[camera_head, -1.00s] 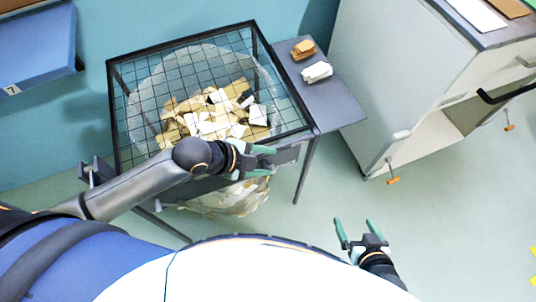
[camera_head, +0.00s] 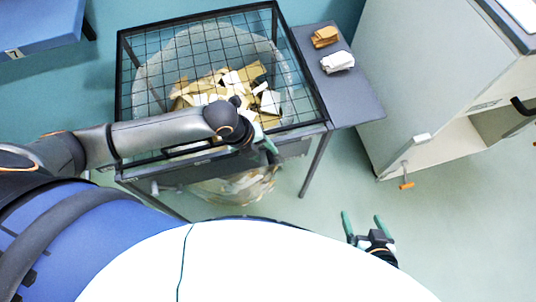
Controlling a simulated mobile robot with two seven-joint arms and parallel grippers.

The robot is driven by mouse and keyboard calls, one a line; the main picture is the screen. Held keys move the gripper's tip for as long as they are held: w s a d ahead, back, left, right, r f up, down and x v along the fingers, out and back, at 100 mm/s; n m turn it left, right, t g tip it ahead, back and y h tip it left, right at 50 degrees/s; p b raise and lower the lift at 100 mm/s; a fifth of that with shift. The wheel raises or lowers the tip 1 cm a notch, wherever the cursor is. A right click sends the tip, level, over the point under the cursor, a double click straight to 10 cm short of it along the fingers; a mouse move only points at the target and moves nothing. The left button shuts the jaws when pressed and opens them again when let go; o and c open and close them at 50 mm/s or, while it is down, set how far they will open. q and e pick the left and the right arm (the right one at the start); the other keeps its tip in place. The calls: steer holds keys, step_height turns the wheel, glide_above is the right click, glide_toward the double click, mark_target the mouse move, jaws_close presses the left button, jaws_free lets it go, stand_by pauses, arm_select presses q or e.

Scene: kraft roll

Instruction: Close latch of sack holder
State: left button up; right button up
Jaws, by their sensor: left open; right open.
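The sack holder (camera_head: 320,108) is a black metal frame with a wire grid lid. A clear sack (camera_head: 235,190) full of cardboard and paper scraps hangs in it and bulges out below. My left gripper (camera_head: 268,146) is open at the holder's front edge, right of the middle. Its wrist covers part of that edge, and I cannot tell whether it touches the frame. The latch cannot be made out clearly; a dark bar (camera_head: 175,159) runs along the front, partly under my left arm. My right gripper (camera_head: 364,226) is open and empty over the floor at lower right.
A grey side shelf (camera_head: 350,100) on the holder's right carries a brown bundle (camera_head: 325,37) and a white bundle (camera_head: 338,62). A white cabinet (camera_head: 420,75) stands at right. The floor between holder and cabinet is clear.

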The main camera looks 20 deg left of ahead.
mark_target(269, 156)
arm_select(q)
steer(key=shift+x, duration=1.8)
jaws_close()
